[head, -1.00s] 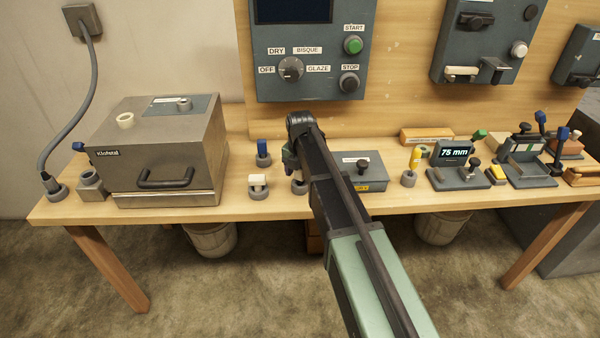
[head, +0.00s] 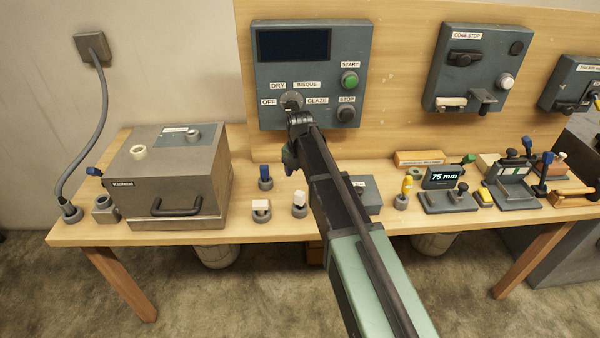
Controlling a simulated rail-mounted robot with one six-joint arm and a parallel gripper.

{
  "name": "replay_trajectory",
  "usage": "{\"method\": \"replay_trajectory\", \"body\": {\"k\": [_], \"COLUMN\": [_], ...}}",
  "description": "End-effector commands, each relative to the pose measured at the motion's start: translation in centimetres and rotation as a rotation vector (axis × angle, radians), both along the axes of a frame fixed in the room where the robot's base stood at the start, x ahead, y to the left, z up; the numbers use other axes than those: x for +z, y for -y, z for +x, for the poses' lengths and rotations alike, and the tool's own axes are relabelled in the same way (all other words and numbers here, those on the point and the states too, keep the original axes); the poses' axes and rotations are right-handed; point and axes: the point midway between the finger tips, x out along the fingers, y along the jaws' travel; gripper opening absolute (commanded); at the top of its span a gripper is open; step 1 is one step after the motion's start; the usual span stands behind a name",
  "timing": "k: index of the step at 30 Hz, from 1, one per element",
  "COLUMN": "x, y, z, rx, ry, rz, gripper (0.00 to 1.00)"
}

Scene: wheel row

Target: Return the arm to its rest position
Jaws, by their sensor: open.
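My arm reaches up from the bottom right of the head view, its wrist in front of the kiln control panel (head: 312,75), just below the dial (head: 291,102). My gripper (head: 290,160) shows only in small part at the left of the wrist; its fingertips are largely hidden by the arm. No object shows in it. It appears above the bench, behind and above a small holder with a white piece (head: 300,199) in the picture.
The kiln box (head: 168,180) stands on the left of the bench (head: 270,232). A grey box (head: 368,190) is partly behind my arm. A blue-topped holder (head: 265,175) and a white-topped one (head: 261,208) stand left of it. A 75 mm display (head: 443,177) and several tools crowd the right.

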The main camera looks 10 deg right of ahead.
Motion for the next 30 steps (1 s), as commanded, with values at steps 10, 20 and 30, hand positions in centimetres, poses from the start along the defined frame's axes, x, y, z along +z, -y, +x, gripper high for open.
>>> {"method": "replay_trajectory", "body": {"k": [10,20,30], "x": [-0.2,-0.2,-0.2], "y": [0.0,0.0,0.0], "z": [0.0,0.0,-10.4], "rx": [0.000,-0.175,-1.642], "ry": [0.000,0.000,0.001], "rz": [0.000,0.000,-0.001], "gripper": [0.63,0.63,0.63]}}
